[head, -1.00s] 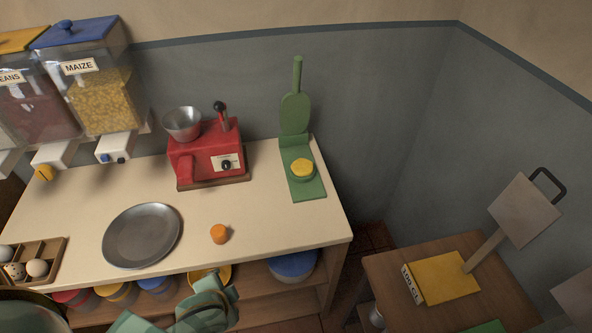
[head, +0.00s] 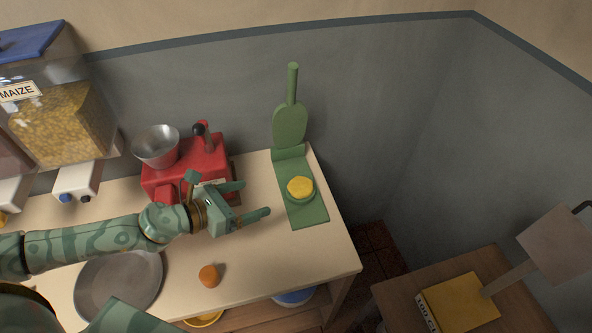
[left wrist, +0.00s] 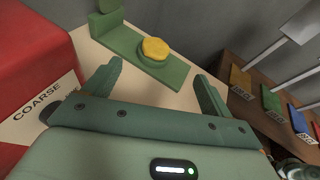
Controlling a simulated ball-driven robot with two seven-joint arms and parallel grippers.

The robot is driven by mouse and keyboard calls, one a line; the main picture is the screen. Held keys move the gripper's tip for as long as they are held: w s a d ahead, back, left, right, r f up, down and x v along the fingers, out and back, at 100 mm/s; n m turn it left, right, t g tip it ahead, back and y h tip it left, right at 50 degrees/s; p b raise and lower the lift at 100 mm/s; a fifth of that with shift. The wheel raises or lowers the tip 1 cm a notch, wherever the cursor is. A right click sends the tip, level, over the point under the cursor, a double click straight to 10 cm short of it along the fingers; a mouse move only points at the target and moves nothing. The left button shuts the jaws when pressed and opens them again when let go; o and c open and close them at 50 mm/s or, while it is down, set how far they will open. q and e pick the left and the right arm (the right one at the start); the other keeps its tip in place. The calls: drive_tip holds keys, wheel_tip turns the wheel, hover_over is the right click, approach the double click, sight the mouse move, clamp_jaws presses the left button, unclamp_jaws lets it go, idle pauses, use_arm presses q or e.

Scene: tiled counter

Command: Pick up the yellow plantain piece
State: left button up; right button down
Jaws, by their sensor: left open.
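The yellow plantain piece (head: 300,187) is a flat disc lying on the round pad of the green press (head: 308,213), whose paddle-shaped lid (head: 290,125) stands up and open. In the left wrist view the plantain piece (left wrist: 155,48) shows ahead, between and beyond the fingertips. My left gripper (head: 256,199) is open and empty, to the left of the press, with its fingers pointing at it. It is apart from the plantain piece. It also shows in the left wrist view (left wrist: 158,80).
The red grinder (head: 187,165) stands close behind and left of my left gripper. An orange piece (head: 209,276) and a grey metal plate (head: 120,285) lie on the counter (head: 255,255). The counter's right edge is just past the press. A lower wooden table (head: 400,295) stands right.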

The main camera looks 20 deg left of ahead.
use_arm(q)
drive_tip(key=a+m, duration=0.1)
approach(304, 184)
drive_tip(key=shift+w+d+f+m+g+p, duration=0.1)
drive_tip(key=shift+w+d+m+g+p, duration=0.1)
drive_tip(key=shift+w, duration=0.15)
drive_tip(key=shift+w+d+f+m+g+p, duration=0.1)
drive_tip(key=shift+w+d+f+m+p, duration=0.1)
drive_tip(key=shift+w, duration=0.15)
drive_tip(key=shift+w+d+f, duration=0.15)
drive_tip(key=shift+w+d, duration=0.2)
drive_tip(key=shift+w, duration=0.05)
drive_tip(key=b+x, duration=0.1)
drive_tip(key=x, duration=0.4)
drive_tip(key=shift+w+a, duration=0.1)
drive_tip(key=shift+a, duration=0.05)
use_arm(e)
drive_tip(key=shift+a+f, duration=0.15)
drive_tip(key=shift+f, duration=0.1)
use_arm(q)
drive_tip(key=c, duration=1)
drive_tip(key=shift+c, duration=0.7)
